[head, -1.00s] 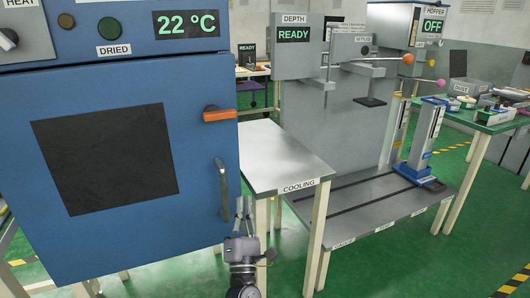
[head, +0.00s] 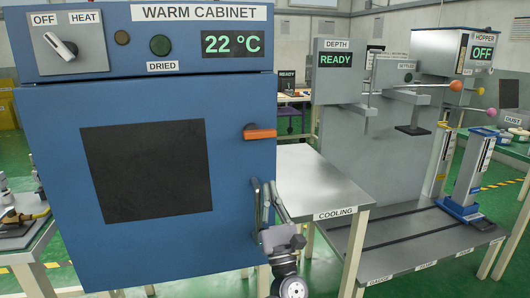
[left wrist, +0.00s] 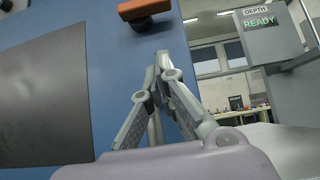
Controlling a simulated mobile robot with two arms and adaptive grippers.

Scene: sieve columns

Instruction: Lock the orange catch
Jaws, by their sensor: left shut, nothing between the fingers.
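The orange catch (head: 260,133) is a short lever on the right edge of the blue warm cabinet's closed door (head: 60,180). The catch also shows at the top of the left wrist view (left wrist: 145,8). My left gripper (head: 268,186) is below the catch, in front of the door's right edge by the grey handle (head: 254,203). Its fingers (left wrist: 162,66) are shut, empty and point up towards the catch, apart from it in the picture. The handle is partly hidden. My right gripper is not in view.
The cabinet's dial (head: 62,48) and 22 °C display (head: 232,44) are above the door. A metal cooling table (head: 315,180) stands close on the right. Beyond it is a grey press station (head: 375,150) with ball-ended levers.

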